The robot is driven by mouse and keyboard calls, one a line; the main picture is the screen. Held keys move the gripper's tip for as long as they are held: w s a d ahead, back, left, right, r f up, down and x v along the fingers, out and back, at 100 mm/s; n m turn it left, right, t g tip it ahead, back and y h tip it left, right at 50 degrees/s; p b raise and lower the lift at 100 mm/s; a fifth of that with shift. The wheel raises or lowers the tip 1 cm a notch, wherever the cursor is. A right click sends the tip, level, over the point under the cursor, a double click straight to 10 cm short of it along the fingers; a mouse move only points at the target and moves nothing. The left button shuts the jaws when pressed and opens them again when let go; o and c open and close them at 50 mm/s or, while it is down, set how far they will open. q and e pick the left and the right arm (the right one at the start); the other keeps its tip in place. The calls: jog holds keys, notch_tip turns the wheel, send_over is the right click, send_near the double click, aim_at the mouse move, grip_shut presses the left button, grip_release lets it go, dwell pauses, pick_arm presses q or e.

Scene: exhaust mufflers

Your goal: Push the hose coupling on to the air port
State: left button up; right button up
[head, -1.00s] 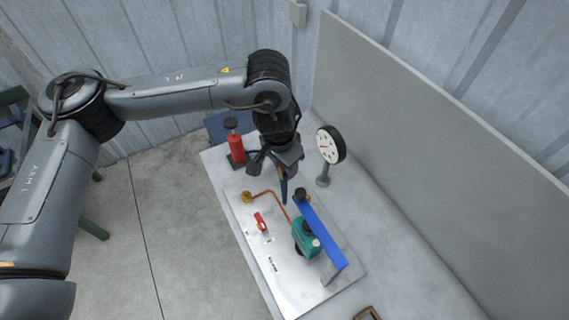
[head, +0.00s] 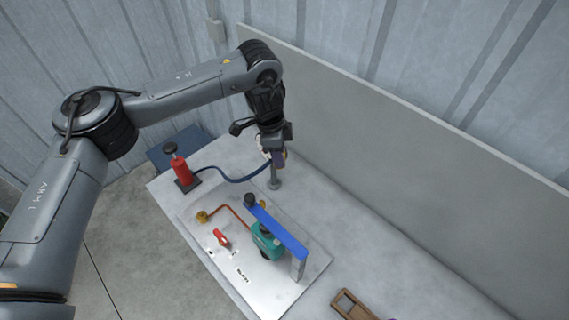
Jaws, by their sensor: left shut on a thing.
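My left gripper (head: 277,158) is above the back of the bench, in front of the gauge stand, and is shut on the hose coupling. The coupling itself is mostly hidden by the fingers. A dark blue hose (head: 230,177) runs from the red pump (head: 182,172) to the gripper. The plate assembly has a teal body (head: 267,241), a blue bar (head: 280,232), a copper pipe (head: 235,213) and a brass fitting (head: 202,217). I cannot tell which part is the air port. The held coupling is apart from the plate assembly. My right gripper is not in view.
The gauge stand (head: 274,183) stands behind the plate; its dial is mostly hidden by my gripper. A red handle (head: 222,238) is on the metal plate (head: 230,282). A wooden frame (head: 350,304) lies at the front right. A grey panel (head: 400,170) bounds the bench's back.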

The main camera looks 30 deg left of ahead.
pick_arm(q)
jog(key=s+a+f+m+p, duration=0.1)
jog(key=s+a+f+p, duration=0.15)
jog(key=a+f, duration=1.1)
jog(key=s+a+f+n, duration=0.1)
jog(key=s+a+f, duration=0.7)
jog(key=s+a, duration=0.4)
jog(key=shift+s+f, duration=0.4)
jog(key=shift+s, duration=0.1)
jog(key=shift+f, duration=0.2)
notch_tip(320, 180, down, 2)
jog(key=shift+f+b, duration=0.1)
jog(key=shift+b, duration=1)
jog(key=shift+f+b, duration=1.6)
jog(key=shift+a, duration=0.1)
